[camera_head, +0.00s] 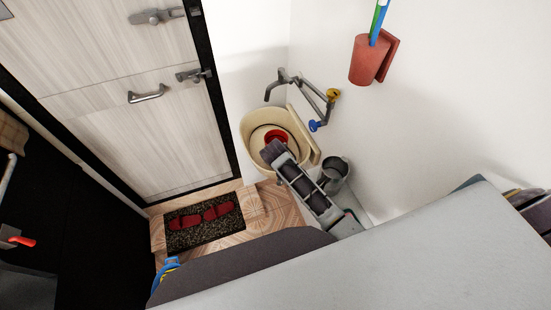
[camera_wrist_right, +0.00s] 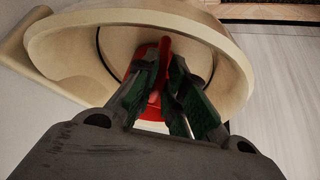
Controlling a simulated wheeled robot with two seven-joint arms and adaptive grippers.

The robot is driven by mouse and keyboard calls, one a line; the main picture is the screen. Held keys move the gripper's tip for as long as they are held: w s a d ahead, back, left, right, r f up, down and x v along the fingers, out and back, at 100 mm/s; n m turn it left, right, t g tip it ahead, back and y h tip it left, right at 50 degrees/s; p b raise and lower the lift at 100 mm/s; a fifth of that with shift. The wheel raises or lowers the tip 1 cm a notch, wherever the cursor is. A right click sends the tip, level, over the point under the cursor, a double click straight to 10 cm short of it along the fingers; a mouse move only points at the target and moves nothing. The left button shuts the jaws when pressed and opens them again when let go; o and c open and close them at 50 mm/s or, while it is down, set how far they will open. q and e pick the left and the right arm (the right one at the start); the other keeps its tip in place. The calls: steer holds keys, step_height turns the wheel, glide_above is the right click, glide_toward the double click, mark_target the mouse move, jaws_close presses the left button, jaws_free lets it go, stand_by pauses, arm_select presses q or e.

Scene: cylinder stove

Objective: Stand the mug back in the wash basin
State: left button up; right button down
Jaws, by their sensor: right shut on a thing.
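The wash basin (camera_head: 251,122) is a cream round bowl under the tap, against the wall. In the right wrist view its wide rim (camera_wrist_right: 62,47) surrounds the gripper's fingers. The red mug (camera_head: 276,136) shows within the basin's outline, partly covered by my right gripper (camera_head: 272,149). In the right wrist view the fingers of my right gripper (camera_wrist_right: 164,77) are shut on a narrow upright part of the red mug (camera_wrist_right: 163,50). The rest of the mug is largely hidden behind the fingers. I cannot tell whether its base touches the basin. My left gripper is not in view.
A tap (camera_head: 283,76) with a pipe hangs over the basin's back. A grey bucket (camera_head: 335,172) stands close to my right arm. A red wall holder (camera_head: 368,60) is higher up. A door (camera_head: 120,95) and dark mat (camera_head: 205,223) with red slippers lie left.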

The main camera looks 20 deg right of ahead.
steer(key=shift+f, duration=0.15)
steer(key=c, duration=1.5)
jaws_free()
steer(key=shift+r, duration=0.25)
steer(key=shift+b+v, duration=0.75)
steer(key=shift+v, duration=5.2)
